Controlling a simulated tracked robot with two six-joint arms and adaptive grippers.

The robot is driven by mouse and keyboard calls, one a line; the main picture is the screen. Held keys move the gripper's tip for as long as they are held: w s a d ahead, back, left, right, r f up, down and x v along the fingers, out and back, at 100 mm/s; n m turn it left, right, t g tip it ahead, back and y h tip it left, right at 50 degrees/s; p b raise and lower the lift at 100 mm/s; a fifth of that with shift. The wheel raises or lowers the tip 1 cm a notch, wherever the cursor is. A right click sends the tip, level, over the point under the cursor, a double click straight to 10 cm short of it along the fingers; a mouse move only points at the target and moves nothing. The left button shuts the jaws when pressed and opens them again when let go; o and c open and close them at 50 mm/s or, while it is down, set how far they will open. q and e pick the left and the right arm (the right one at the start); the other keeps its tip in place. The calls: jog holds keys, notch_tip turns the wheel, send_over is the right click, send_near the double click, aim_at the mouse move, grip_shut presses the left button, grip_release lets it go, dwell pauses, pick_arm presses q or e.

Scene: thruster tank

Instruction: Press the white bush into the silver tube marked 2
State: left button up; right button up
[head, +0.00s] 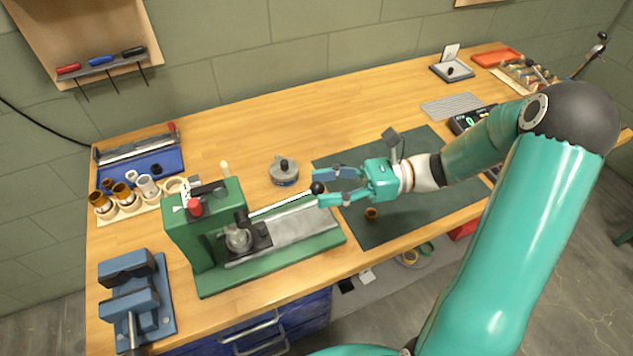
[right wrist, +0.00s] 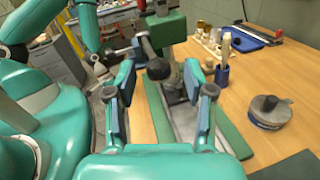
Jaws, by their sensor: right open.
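The green press (head: 200,235) stands on the bench at left centre. Its lever (head: 280,206) reaches right to a black ball knob (head: 317,187). My right gripper (head: 328,187) is open at the knob, its fingers pointing left. In the right wrist view the knob (right wrist: 159,69) shows between the open fingers (right wrist: 163,82); I cannot tell contact. A silver round part (head: 238,239) sits in the press; I cannot tell if it is tube 2. Pale tubes or rings, one a silver-white tube (head: 147,187), stand on a wooden board at left. Markings are unreadable, and I cannot identify the white bush.
A blue vise (head: 135,305) stands at front left. A grey round part with a black knob (head: 284,172) is behind the press. A blue tray (head: 150,160) is at back left. The middle back is clear.

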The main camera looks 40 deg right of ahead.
jog(key=shift+x, duration=1.05)
grip_shut()
